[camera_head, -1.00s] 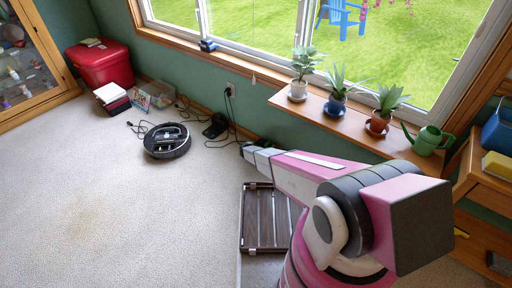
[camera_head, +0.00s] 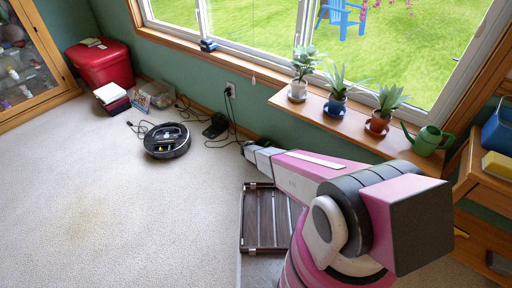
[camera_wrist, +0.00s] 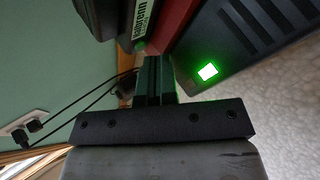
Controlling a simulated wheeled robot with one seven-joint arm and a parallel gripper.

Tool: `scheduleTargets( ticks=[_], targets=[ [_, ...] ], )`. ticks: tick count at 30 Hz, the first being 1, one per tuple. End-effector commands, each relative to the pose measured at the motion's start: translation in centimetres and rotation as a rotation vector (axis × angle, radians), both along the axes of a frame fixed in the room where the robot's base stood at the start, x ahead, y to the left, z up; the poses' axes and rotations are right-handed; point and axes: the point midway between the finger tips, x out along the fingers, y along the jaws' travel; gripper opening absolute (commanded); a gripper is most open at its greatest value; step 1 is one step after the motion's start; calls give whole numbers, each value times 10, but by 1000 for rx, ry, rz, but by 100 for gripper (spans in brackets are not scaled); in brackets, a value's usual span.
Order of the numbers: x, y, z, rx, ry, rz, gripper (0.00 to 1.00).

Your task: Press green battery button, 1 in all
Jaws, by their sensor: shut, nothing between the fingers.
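The green button (camera_wrist: 208,72) is a small, brightly glowing square on a dark ribbed box (camera_wrist: 245,50) in the wrist view. My gripper (camera_wrist: 156,68) is shut and empty. Its dark fingers point away from the camera, and their tips lie to the left of the glowing button in the picture. I cannot tell whether they touch the box. In the head view the arm reaches toward the wall, and the gripper end (camera_head: 246,148) is small and dark there. The button cannot be made out in the head view.
A dark device with a white label (camera_wrist: 143,18) and a red surface (camera_wrist: 172,22) lie close beyond the fingers. A wall outlet (camera_wrist: 28,127) with black cords is at left. A robot vacuum (camera_head: 167,141) sits on the carpet. Potted plants stand on the sill (camera_head: 345,125).

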Motion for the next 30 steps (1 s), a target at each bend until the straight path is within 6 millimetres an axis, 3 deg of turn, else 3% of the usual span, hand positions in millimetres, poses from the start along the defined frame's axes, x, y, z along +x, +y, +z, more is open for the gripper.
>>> scheduleTargets(
  ticks=[30],
  targets=[
    [10,-8,-2,-6,-1,-5,0]
  ],
)
